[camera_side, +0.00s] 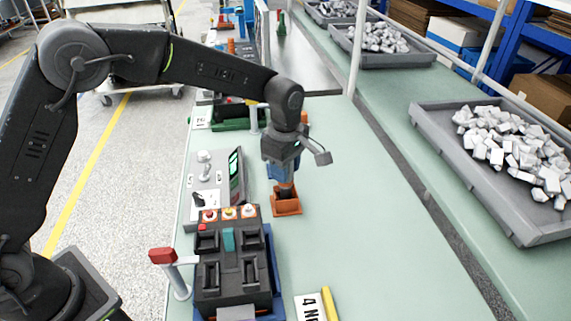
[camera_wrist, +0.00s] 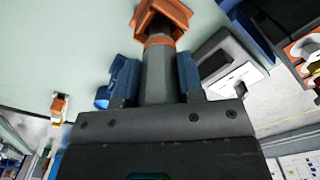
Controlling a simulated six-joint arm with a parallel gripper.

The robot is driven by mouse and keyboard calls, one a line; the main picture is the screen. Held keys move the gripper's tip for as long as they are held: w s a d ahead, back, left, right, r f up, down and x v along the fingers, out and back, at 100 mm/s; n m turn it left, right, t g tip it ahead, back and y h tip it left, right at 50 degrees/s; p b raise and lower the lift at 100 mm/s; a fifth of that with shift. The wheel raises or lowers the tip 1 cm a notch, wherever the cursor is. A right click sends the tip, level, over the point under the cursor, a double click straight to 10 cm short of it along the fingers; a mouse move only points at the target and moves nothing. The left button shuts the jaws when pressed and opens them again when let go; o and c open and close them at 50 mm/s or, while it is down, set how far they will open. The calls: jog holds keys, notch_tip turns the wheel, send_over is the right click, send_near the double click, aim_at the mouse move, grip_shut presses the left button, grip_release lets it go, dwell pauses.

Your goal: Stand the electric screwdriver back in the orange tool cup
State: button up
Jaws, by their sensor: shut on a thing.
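The orange tool cup (camera_side: 287,207) stands on the green bench in the middle of the side view. In the wrist view the cup (camera_wrist: 168,12) is at the top edge, partly cut off. My gripper (camera_side: 283,172) is directly above the cup, pointing down. In the wrist view its blue fingers (camera_wrist: 157,75) are shut on the electric screwdriver (camera_wrist: 157,70), a grey cylinder with an orange band. The screwdriver's far end overlaps the cup in both views and looks upright over or in its mouth. How deep it sits is hidden.
A grey tray of white parts (camera_side: 500,150) lies far right. The bench right of the cup is clear.

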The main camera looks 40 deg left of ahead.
jog(key=shift+f, duration=0.75)
jog(key=o, duration=1)
notch_tip(320, 180, up, 13)
jog(key=shift+r, duration=0.45)
